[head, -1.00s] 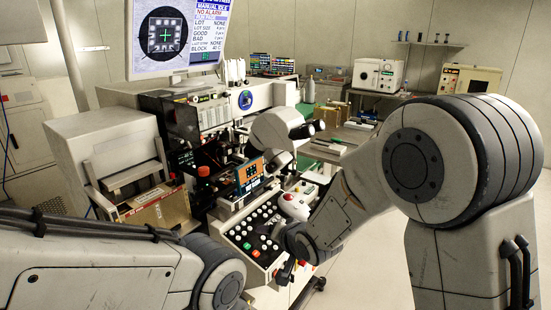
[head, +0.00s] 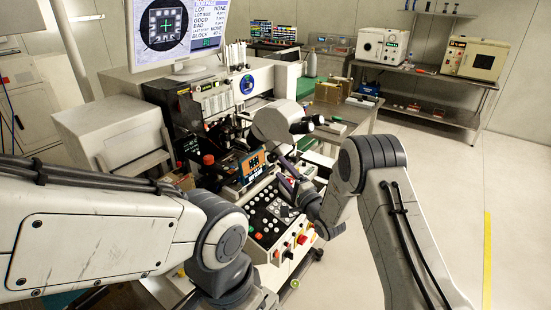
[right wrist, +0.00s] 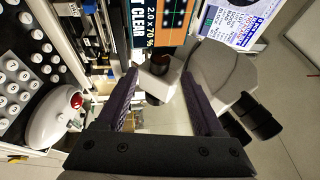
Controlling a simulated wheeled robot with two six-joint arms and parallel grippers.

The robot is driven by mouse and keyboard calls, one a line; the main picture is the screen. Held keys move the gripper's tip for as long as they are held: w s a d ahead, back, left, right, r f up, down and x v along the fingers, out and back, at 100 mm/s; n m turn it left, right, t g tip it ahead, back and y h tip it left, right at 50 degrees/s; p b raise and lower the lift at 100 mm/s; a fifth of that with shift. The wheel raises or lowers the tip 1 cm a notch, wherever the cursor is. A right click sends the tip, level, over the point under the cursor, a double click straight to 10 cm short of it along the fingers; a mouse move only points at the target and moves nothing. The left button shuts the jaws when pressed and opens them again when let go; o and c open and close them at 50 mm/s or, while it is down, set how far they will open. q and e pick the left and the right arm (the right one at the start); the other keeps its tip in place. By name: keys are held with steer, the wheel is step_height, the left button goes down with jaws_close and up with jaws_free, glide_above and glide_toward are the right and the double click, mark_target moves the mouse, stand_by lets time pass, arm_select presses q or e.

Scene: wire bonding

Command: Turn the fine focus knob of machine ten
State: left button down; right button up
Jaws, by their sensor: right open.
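The bonding machine (head: 215,100) stands in the middle of the head view, with a pale microscope (head: 272,122) and dark eyepieces on its front. My right gripper (head: 287,168) is below the microscope, above the control panel, partly hidden by my wrist. In the right wrist view its dark purple fingers (right wrist: 162,100) are apart with nothing gripped. The microscope (right wrist: 222,75) lies beyond and beside the right finger. A short grey, dark-rimmed cylinder (right wrist: 158,78) shows between the fingers, farther off; I cannot tell whether it is the fine focus knob. My left gripper is out of view.
The button panel (head: 270,215) lies under my right gripper. A white rounded device with a red button (right wrist: 62,118) is left of the fingers. A small orange-framed screen (head: 253,163) is close by. A monitor (head: 165,32) stands above. Floor at right is clear.

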mark_target(272, 158)
steer(key=shift+p+x, duration=0.65)
steer(key=shift+x, duration=1.7)
jaws_close()
